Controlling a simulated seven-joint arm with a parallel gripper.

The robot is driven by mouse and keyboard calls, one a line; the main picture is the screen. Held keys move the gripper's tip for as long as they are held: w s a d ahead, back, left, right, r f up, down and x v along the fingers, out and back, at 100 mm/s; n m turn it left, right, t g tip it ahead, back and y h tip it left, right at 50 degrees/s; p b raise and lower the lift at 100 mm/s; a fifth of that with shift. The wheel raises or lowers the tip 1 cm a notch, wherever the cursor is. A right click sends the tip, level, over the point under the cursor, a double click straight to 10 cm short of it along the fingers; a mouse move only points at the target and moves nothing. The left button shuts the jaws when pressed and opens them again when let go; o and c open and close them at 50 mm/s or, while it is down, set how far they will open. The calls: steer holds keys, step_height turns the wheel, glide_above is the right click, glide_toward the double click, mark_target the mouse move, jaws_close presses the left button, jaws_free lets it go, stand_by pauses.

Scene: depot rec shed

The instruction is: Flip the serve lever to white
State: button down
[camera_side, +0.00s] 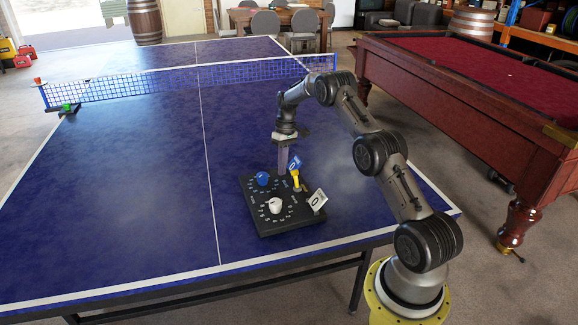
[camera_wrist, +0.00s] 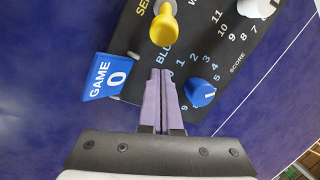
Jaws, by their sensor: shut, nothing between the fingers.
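The scoreboard panel (camera_side: 247,205) is a black box on the blue table, with a yellow serve lever (camera_side: 295,177) between two flip cards. The "W" lettering is partly cut off at the top. My gripper (camera_side: 283,172) points down over the panel's far side, shut and empty. In the wrist view its fingertips (camera_wrist: 160,72) are together below the knob, apart from it.
A blue dial (camera_side: 262,179) and blue game card (camera_side: 294,163) flank my fingers closely. A white dial (camera_side: 275,205) and white card (camera_side: 317,200) are nearer the side camera. The table around the panel is clear; the net (camera_side: 190,78) is far off.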

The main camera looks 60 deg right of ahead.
mark_target(292, 172)
steer(key=shift+s+a+r, duration=0.15)
steer(key=shift+s+r, duration=0.25)
steer(key=shift+s, duration=0.3)
steer(key=shift+s+a+r, duration=0.1)
steer(key=shift+s+r, duration=0.3)
steer(key=shift+s, duration=0.3)
steer(key=shift+s+a+r+t, duration=0.1)
steer(key=shift+r+t, duration=0.1)
steer(key=shift+t, duration=0.1)
steer(key=shift+s+a+r+t+h, duration=0.25)
steer(key=shift+t+h, duration=0.15)
steer(key=shift+h, duration=0.2)
steer(key=shift+s+a+r+t+h, duration=0.4)
steer(key=shift+s+a+t+h, duration=0.3)
steer(key=shift+t+h, duration=0.25)
steer(key=shift+s+a+r, duration=0.2)
steer(key=shift+s+a, duration=0.65)
steer(key=shift+s, duration=0.25)
steer(key=shift+r, duration=0.1)
